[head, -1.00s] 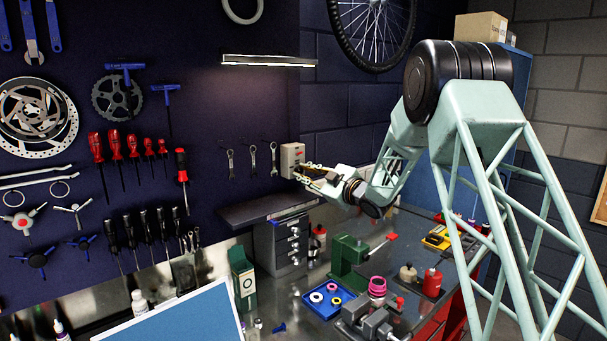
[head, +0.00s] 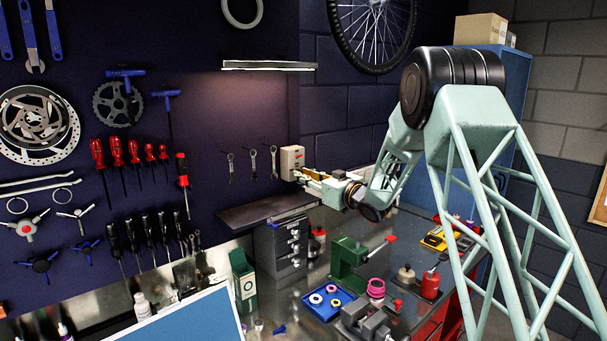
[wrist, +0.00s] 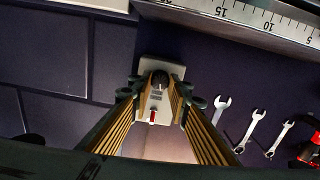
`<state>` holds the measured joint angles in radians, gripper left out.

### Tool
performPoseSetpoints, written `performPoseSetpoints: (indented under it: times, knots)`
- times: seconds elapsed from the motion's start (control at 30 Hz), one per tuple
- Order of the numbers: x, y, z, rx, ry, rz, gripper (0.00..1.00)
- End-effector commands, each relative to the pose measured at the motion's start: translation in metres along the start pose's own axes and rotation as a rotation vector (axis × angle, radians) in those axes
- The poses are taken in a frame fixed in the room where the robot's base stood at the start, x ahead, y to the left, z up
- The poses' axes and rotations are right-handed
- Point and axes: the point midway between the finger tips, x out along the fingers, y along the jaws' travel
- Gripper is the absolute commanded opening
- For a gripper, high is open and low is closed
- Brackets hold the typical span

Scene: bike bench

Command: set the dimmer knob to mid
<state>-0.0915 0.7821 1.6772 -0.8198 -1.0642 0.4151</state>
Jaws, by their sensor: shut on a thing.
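The dimmer box (head: 292,157) is a small pale box on the dark wall, right of the hanging wrenches. In the wrist view, the box's pale plate (wrist: 148,67) carries a dark round knob (wrist: 160,77) with a light mark on it. My gripper (head: 298,175) is at the box's lower front; in the wrist view its two fingertips (wrist: 159,88) are on either side of the knob, shut on it. In the head view the knob is hidden by the gripper. The exact angle of the knob's mark is too small to tell.
A red switch (wrist: 153,116) sits on the box beside the knob. Several wrenches (wrist: 254,128) hang close by. A lamp strip (head: 268,66) is above and a dark shelf (head: 262,211) below. The bench holds a green press (head: 346,258) and a blue tray (head: 318,306).

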Motion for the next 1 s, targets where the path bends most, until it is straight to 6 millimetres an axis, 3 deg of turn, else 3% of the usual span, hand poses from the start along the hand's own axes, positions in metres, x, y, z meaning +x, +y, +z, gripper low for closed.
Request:
performPoseSetpoints:
  times: [0.4, 0.9, 0.93, 1.0]
  knots:
    - [0.0000, 0.0004, -0.0008, 0.202, 0.001, 0.000, 0.06]
    - [0.0001, 0.0004, -0.0004, 0.226, 0.001, 0.000, 0.06]
    - [0.0001, 0.0005, -0.0003, 0.225, 0.001, 0.000, 0.18]
    - [0.0001, 0.0004, -0.0003, 0.225, 0.001, 0.000, 0.24]
